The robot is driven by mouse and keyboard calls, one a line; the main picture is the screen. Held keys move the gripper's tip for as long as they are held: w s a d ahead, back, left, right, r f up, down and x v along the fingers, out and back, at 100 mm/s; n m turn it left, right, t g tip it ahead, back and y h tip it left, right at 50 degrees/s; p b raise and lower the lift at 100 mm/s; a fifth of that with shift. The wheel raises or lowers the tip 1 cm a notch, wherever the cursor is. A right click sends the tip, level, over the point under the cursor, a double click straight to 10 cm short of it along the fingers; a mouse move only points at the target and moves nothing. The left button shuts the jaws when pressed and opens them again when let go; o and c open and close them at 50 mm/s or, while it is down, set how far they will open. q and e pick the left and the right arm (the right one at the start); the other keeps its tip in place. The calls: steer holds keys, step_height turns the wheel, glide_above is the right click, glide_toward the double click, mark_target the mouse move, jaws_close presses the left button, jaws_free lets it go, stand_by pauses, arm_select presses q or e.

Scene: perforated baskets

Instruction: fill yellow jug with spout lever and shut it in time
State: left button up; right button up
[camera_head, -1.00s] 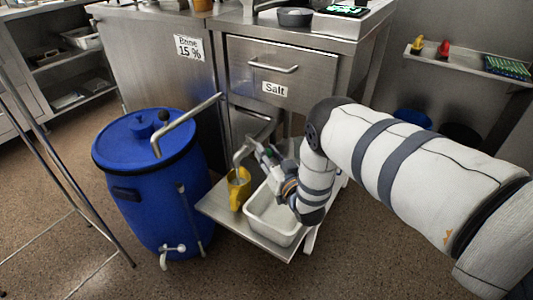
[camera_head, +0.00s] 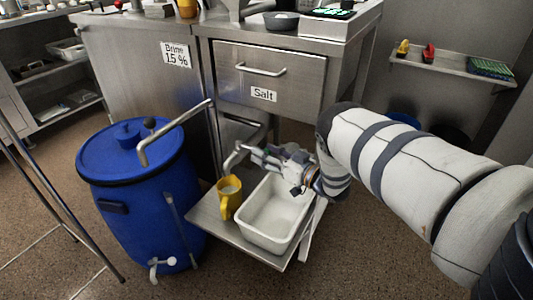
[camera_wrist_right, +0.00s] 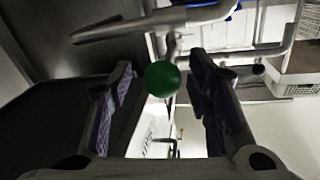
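The yellow jug (camera_head: 225,208) stands upright on the metal shelf, below a curved metal spout (camera_head: 233,160). Its top looks pale inside; I cannot tell the fill level. My right gripper (camera_head: 247,153) is beside the spout, above and right of the jug. In the right wrist view my right gripper (camera_wrist_right: 162,88) is open, its two dark fingers apart. A green ball knob (camera_wrist_right: 162,79) shows between them, with a gap on each side. I take it for the lever's knob; it is hidden in the head view. My left gripper is not in view.
A white tub (camera_head: 270,233) sits right of the jug on the metal shelf (camera_head: 213,220). A blue barrel (camera_head: 140,205) with a bent metal pipe (camera_head: 175,133) stands left. A steel cabinet with a Salt drawer (camera_head: 265,78) rises behind.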

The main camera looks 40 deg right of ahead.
steer(key=s+d, duration=0.1)
steer(key=s, duration=1.1)
steer(key=shift+d, duration=0.35)
